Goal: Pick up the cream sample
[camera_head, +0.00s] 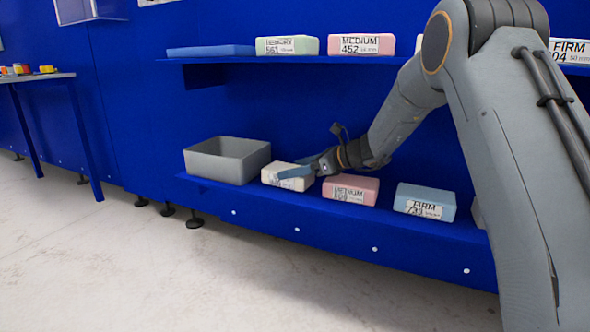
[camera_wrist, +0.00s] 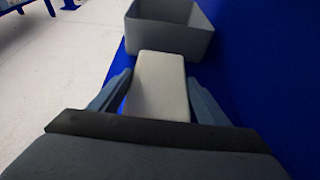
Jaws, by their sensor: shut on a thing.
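The cream sample (camera_head: 272,175) is a pale block with a label on the lower blue shelf, between a grey bin and a pink sample. My gripper (camera_head: 303,172) reaches it from the right, and its blue finger covers part of the label. In the wrist view the cream sample (camera_wrist: 158,85) lies between the two fingers of my gripper (camera_wrist: 160,88), which is shut on it. I cannot tell whether the sample still touches the shelf.
The open grey bin (camera_head: 228,160) stands just left of the cream sample. A pink MEDIUM sample (camera_head: 350,189) and a blue FIRM sample (camera_head: 425,201) sit to the right on the lower shelf (camera_head: 330,222). The upper shelf holds several more samples, including a pink one (camera_head: 361,45).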

